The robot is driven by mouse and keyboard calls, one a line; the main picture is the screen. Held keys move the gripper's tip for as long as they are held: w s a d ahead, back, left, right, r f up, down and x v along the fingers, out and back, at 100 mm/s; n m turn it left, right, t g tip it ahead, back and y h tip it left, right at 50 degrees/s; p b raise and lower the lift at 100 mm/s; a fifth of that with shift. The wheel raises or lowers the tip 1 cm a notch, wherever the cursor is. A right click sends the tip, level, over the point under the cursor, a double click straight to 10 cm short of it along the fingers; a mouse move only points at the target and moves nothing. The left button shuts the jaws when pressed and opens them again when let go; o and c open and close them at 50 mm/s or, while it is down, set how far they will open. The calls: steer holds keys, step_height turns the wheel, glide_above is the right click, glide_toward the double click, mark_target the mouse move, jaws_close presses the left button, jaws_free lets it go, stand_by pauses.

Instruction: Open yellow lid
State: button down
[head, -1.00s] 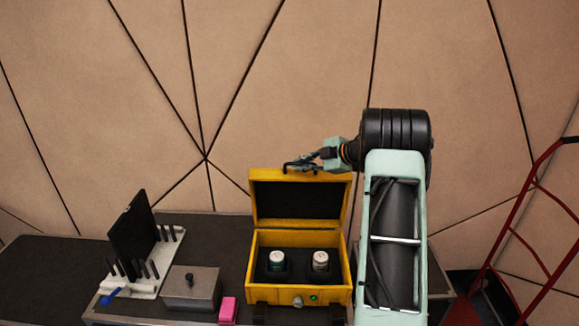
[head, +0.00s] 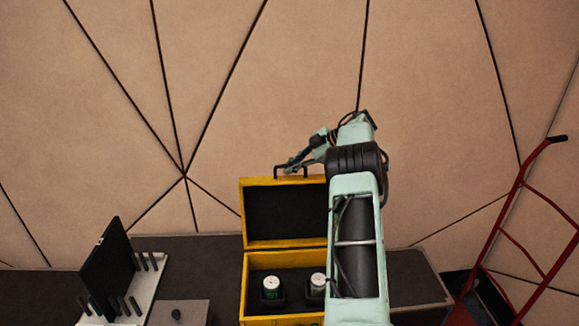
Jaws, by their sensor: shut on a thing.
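The yellow lid (head: 285,213) stands raised at the back of the yellow case (head: 243,290), with its dark lining facing me. The case is open, and two small jars, one (head: 271,287) at left and one (head: 317,285) at right, sit in its dark insert. My gripper (head: 291,166) is at the lid's top edge, shut on the dark lid handle (head: 277,172). My arm covers the right part of the lid and case.
A white rack (head: 145,285) with a dark panel (head: 107,262) and pegs stands at left, beside a grey box (head: 180,312) with a knob. A red hand truck (head: 510,225) stands at right. The panelled wall is close behind the lid.

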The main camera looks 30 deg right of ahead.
steer(key=shift+w, duration=0.2)
stand_by(0.3)
steer(key=c, duration=2)
jaws_free()
steer(key=shift+c, duration=0.2)
steer(key=v, duration=1.2)
steer(key=shift+w, duration=0.1)
